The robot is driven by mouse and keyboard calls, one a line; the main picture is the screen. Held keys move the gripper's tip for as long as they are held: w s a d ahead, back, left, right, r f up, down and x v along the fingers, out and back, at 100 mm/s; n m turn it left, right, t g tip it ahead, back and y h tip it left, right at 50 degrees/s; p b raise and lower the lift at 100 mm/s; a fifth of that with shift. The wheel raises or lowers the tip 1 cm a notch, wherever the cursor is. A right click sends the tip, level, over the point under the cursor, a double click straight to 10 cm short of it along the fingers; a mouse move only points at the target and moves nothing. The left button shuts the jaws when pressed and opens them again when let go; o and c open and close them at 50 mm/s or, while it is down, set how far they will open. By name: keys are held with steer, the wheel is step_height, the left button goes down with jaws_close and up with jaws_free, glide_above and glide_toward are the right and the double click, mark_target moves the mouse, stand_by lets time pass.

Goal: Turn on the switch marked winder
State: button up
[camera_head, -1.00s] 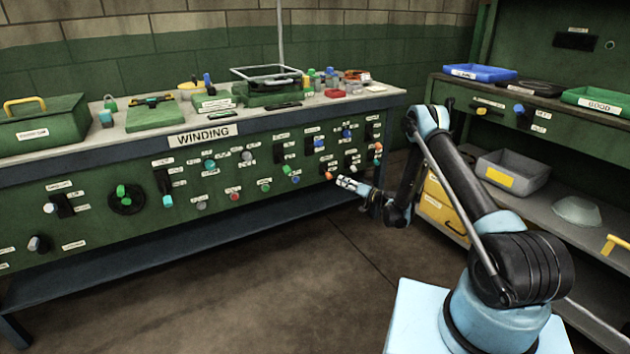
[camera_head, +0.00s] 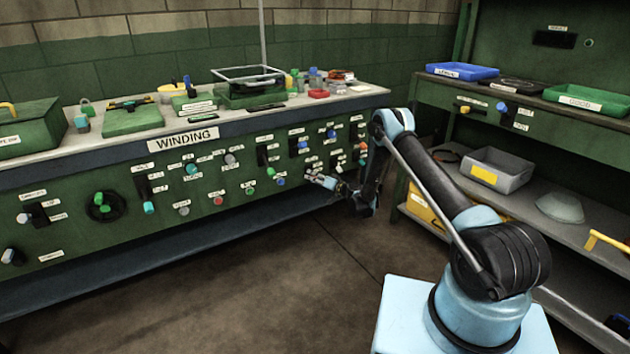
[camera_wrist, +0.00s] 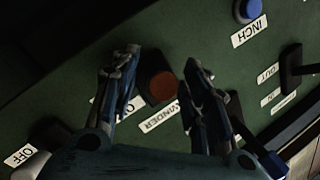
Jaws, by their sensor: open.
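The winder switch has a dull orange-red knob (camera_wrist: 162,86) on a dark lever, set in the green panel. The white label under it (camera_wrist: 160,115) reads "WINDER", partly cut off by a finger. My gripper (camera_wrist: 157,62) is open, with one finger on each side of the knob. Contact with the knob cannot be made out. Another label by the left finger is mostly hidden, and an OFF label (camera_wrist: 21,155) shows at lower left. In the head view my gripper (camera_head: 315,180) is at the panel's right part, in front of the small orange knob.
A blue INCH button (camera_wrist: 248,10) and a dark lever (camera_wrist: 291,68) with OUT and IN labels lie to the right. The WINDING bench (camera_head: 80,158) carries many other knobs and switches. A shelf unit (camera_head: 420,165) stands to the right. The floor in front is clear.

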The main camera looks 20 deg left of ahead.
steer(key=shift+c, duration=0.2)
jaws_close()
steer(key=shift+d, duration=0.25)
steer(key=shift+a+r, duration=0.1)
steer(key=shift+a, duration=0.05)
steer(key=shift+h, duration=0.3)
steer(key=shift+r+h, duration=0.2)
steer(key=shift+h, duration=0.1)
steer(key=r+m+g+h, duration=0.1)
steer(key=h, duration=0.1)
steer(key=shift+r+g+h, duration=0.15)
steer(key=shift+g+h, duration=0.15)
steer(key=shift+a+r+m+g+h, duration=0.1)
steer(key=shift+r+m+g+h, duration=0.3)
steer(key=shift+h, duration=0.3)
steer(key=shift+a+r+m+g+h, duration=0.1)
steer(key=shift+r+g+h, duration=0.1)
steer(key=shift+g+h, duration=0.4)
